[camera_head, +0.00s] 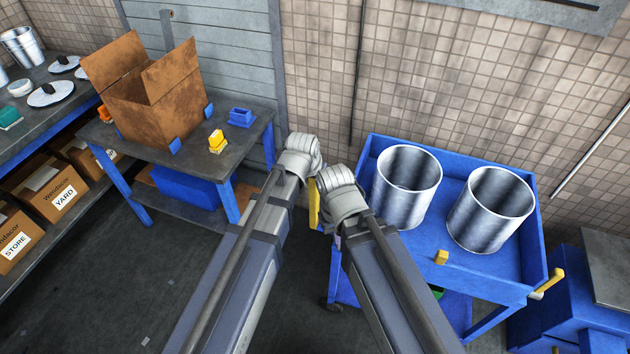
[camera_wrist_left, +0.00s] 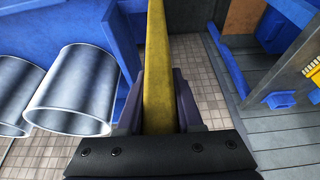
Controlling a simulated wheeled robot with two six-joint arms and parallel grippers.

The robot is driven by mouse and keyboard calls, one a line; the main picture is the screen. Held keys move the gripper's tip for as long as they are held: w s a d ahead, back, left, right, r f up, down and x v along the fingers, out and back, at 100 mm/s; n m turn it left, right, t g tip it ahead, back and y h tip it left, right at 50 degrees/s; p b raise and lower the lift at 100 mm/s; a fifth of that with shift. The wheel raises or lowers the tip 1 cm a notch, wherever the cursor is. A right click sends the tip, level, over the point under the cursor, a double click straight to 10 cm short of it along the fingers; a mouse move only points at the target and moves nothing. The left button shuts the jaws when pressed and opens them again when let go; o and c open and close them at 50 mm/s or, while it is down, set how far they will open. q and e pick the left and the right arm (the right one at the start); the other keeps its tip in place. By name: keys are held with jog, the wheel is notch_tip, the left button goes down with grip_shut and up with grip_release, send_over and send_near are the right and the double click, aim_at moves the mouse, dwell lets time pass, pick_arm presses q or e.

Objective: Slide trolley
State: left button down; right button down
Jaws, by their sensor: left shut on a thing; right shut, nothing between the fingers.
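The blue trolley (camera_head: 500,268) stands at the right against the tiled wall. Two open metal pail shells, a left one (camera_head: 405,190) and a right one (camera_head: 488,212), stand upright on its top. A yellow handle (camera_head: 313,205) is at the trolley's left end; it also shows in the left wrist view (camera_wrist_left: 157,60). My left gripper (camera_wrist_left: 160,100) is shut on this yellow handle, with one finger on each side. My right gripper (camera_head: 338,190) is close beside the handle, shut and empty; its fingertips are mostly hidden behind its wrist.
A grey-topped table (camera_head: 238,146) with a cardboard box (camera_head: 150,95) stands to the left. A long bench (camera_head: 50,95) with boxes beneath is further left. Blue units (camera_head: 570,300) stand close to the trolley's right end. The dark floor (camera_head: 120,285) in front is clear.

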pick_arm(q)
jog(key=c, duration=0.6)
grip_release()
jog(key=shift+o, duration=0.2)
jog(key=p+v, duration=0.7)
jog(key=shift+r, duration=0.4)
jog(key=shift+s, duration=0.1)
jog(key=shift+s, duration=0.1)
